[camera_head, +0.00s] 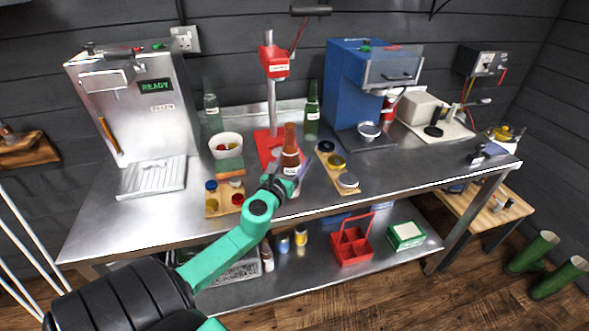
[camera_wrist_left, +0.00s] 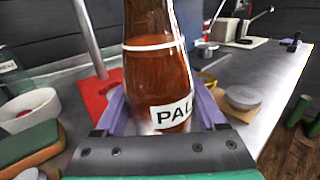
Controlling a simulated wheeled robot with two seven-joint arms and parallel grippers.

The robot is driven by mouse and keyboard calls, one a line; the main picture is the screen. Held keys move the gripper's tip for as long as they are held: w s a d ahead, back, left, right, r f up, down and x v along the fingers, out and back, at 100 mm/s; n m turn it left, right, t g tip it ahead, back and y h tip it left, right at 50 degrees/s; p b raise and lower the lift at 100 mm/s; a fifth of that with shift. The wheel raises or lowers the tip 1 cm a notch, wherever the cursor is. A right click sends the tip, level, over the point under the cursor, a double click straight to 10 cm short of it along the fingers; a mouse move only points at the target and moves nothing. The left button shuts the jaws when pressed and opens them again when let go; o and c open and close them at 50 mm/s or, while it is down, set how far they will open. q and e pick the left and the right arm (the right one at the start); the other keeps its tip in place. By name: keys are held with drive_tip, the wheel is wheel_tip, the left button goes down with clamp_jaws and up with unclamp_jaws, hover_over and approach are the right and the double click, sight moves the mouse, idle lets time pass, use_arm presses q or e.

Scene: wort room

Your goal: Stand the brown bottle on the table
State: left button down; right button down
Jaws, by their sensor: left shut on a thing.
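The brown bottle (camera_head: 290,151) is upright in my left gripper (camera_head: 288,180), in front of the red capper stand. In the left wrist view the brown bottle (camera_wrist_left: 158,75) fills the middle, with a white label reading "PAL" and a pale band around it. The purple fingers of my left gripper (camera_wrist_left: 160,118) are on both sides of its lower part. I cannot tell whether its base touches the steel table (camera_head: 110,215). My right gripper is not in view.
The red capper (camera_head: 275,95) stands just behind the bottle. A green bottle (camera_head: 312,112), a white bowl (camera_head: 226,146) and boards with jars (camera_head: 213,206) and lids (camera_head: 340,170) are close around. A blue machine (camera_head: 347,90) stands at right. The table's front left is clear.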

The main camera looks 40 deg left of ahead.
use_arm(q)
drive_tip(key=shift+w+f, duration=0.1)
drive_tip(key=shift+w, duration=0.05)
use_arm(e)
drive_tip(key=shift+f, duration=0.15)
use_arm(q)
drive_tip(key=shift+f, duration=0.15)
drive_tip(key=shift+c, duration=0.7)
unclamp_jaws()
drive_tip(key=shift+o, duration=0.7)
drive_tip(key=shift+d+r, duration=0.1)
drive_tip(key=shift+r, duration=0.1)
drive_tip(key=b+v, duration=0.1)
drive_tip(key=v, duration=0.2)
drive_tip(key=b+v, duration=0.1)
drive_tip(key=v, duration=0.3)
drive_tip(key=b+v, duration=0.1)
drive_tip(key=v, duration=0.3)
drive_tip(key=shift+f, duration=0.3)
drive_tip(key=shift+s+d+r, duration=0.1)
drive_tip(key=shift+s+r, duration=0.15)
drive_tip(key=shift+s, duration=0.35)
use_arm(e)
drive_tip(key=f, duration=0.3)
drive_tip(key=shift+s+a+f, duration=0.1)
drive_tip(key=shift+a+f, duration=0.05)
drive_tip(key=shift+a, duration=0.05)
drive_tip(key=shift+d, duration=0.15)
